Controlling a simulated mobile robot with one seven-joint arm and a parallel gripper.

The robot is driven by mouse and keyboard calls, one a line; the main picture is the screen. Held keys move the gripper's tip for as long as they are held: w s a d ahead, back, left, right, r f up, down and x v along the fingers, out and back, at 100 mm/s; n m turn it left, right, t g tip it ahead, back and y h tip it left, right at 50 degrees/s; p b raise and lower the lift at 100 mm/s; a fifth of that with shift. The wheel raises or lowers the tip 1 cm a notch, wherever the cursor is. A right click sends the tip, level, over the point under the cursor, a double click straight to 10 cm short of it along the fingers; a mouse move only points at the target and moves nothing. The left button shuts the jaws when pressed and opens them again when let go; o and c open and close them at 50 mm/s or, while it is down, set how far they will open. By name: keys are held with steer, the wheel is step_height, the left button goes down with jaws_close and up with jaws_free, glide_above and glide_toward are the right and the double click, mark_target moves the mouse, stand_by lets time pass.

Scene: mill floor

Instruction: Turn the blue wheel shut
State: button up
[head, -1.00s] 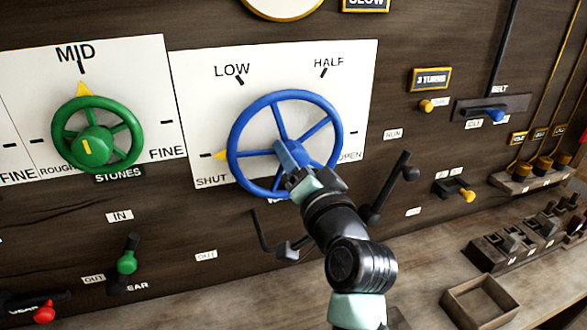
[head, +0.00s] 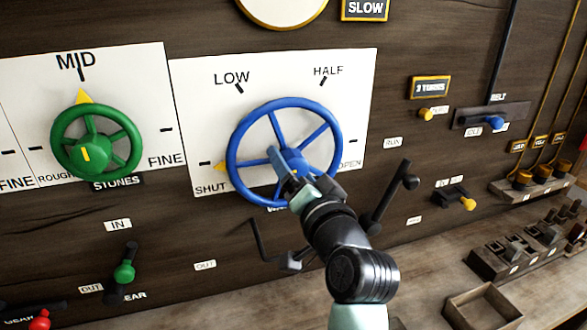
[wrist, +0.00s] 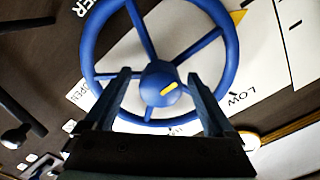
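The blue wheel (head: 240,127) is mounted on a white dial plate marked LOW, HALF, OPEN and SHUT. A yellow pointer (head: 219,165) at its left rim points left, just above the word SHUT. It also shows in the wrist view (wrist: 238,18). My gripper (head: 288,168) is in front of the wheel's hub, slightly low. In the wrist view my gripper (wrist: 160,79) has its two fingers spread apart, with the blue hub (wrist: 160,84) and its yellow mark showing between their tips. I cannot tell whether the fingers touch the wheel. The gripper hides some of the lower rim.
A green wheel (head: 57,123) points to MID at left. A black crank (head: 390,195) and a lower dark lever (head: 262,243) stick out beside my arm. A green-knobbed lever (head: 124,272) is lower left. An empty wooden tray (head: 462,303) sits on the ledge at right.

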steer(key=b+v, duration=0.2)
steer(key=v, duration=1.1)
steer(key=s+a+r+n+t+h+p, duration=0.1)
steer(key=s+r+t+h+p, duration=0.1)
steer(key=r, duration=0.9)
steer(key=s+a+r+n+t+h+p, duration=0.2)
steer(key=s+r+t, duration=0.3)
steer(key=r, duration=0.6)
steer(key=s+a+r+n+t+h+p, duration=0.1)
steer(key=s+r+n+t+p, duration=0.1)
steer(key=r, duration=0.9)
steer(key=shift+s+a+r+t+h, duration=0.2)
steer(key=shift+s+t+h, duration=0.2)
steer(key=shift+s+t, duration=0.45)
steer(key=shift+s, duration=0.1)
